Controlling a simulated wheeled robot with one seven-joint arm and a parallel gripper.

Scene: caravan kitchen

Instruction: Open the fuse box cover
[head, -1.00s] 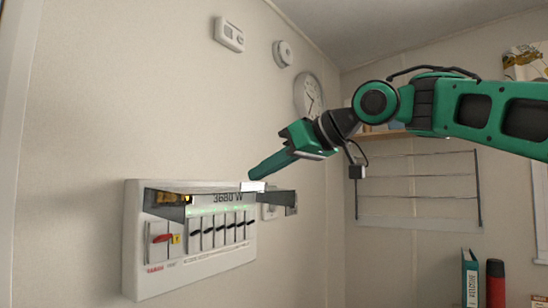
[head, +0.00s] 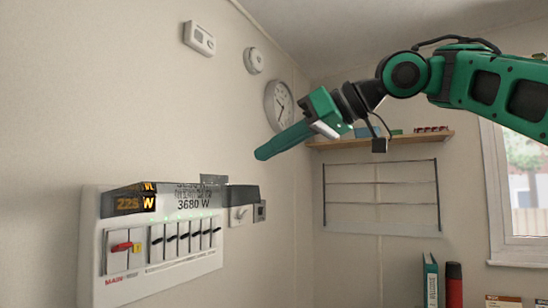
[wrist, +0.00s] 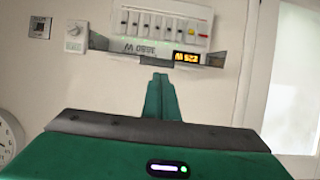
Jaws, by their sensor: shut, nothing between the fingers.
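The fuse box (head: 165,262) is a white panel on the left wall, with a row of black switches and a red switch at its left. Its smoky cover (head: 243,196) is swung up and stands out from the wall above the switches, which are uncovered. Lit watt readings show at the cover. My gripper (head: 262,154) is shut and empty, above and to the right of the cover, apart from it in the head view. In the wrist view the closed fingertips (wrist: 160,78) point towards the cover (wrist: 105,42) and the fuse box (wrist: 165,10), seen upside down.
A small white dial unit (head: 240,215) and a socket (head: 260,211) sit right of the fuse box. A thermostat (head: 199,38), a round detector (head: 254,61) and a clock (head: 279,105) hang above. A shelf (head: 380,140) and wire rack (head: 381,195) are on the far wall.

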